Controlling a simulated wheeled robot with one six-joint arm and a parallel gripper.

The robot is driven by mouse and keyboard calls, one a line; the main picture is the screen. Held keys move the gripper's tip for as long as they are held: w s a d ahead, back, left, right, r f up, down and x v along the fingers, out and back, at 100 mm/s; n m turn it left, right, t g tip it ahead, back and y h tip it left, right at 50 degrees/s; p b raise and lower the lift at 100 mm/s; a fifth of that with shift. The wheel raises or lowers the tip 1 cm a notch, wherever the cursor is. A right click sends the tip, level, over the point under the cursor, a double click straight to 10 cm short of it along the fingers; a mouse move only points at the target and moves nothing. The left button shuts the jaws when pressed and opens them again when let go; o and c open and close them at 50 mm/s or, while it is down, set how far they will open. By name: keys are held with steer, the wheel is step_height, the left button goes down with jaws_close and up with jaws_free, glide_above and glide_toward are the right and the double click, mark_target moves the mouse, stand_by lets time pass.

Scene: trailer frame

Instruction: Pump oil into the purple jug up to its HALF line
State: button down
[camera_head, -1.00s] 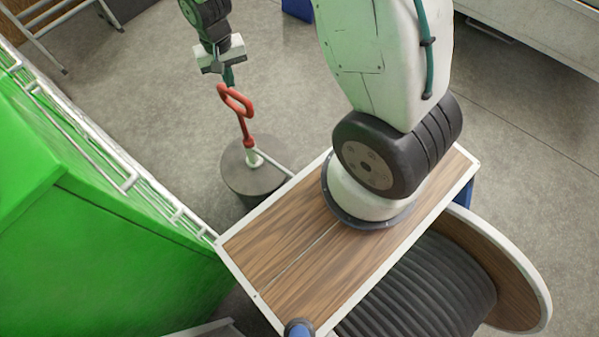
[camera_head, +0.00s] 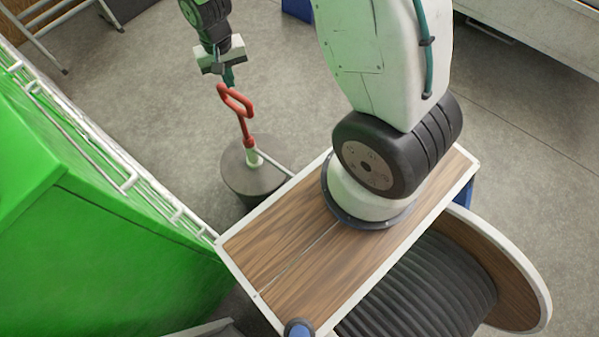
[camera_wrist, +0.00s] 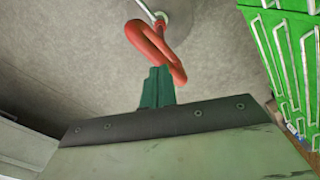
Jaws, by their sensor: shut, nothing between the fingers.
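A grey oil drum (camera_head: 240,178) stands on the floor with a pump on top. The pump has a red loop handle (camera_head: 238,108) and a pale spout (camera_head: 272,163) reaching right. My gripper (camera_head: 229,78) is shut and empty, its green fingertips just above the top of the red handle; I cannot tell whether they touch it. In the wrist view the shut green fingers (camera_wrist: 157,88) appear right beside the red handle (camera_wrist: 155,45), with part of the drum top (camera_wrist: 180,12) behind. The purple jug is not visible in any view.
A green container (camera_head: 90,240) with white rails (camera_head: 130,180) stands close on the left. Grey floor (camera_head: 270,60) is open around the drum. A metal ladder-like frame (camera_head: 45,30) is at the upper left, a pale structure (camera_head: 540,35) at the upper right.

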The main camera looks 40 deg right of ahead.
mark_target(238, 108)
steer(key=shift+f, duration=5.5)
steer(key=shift+r, duration=5.65)
steer(key=shift+f, duration=0.15)
steer(key=shift+f, duration=5.5)
steer(key=shift+r, duration=5.65)
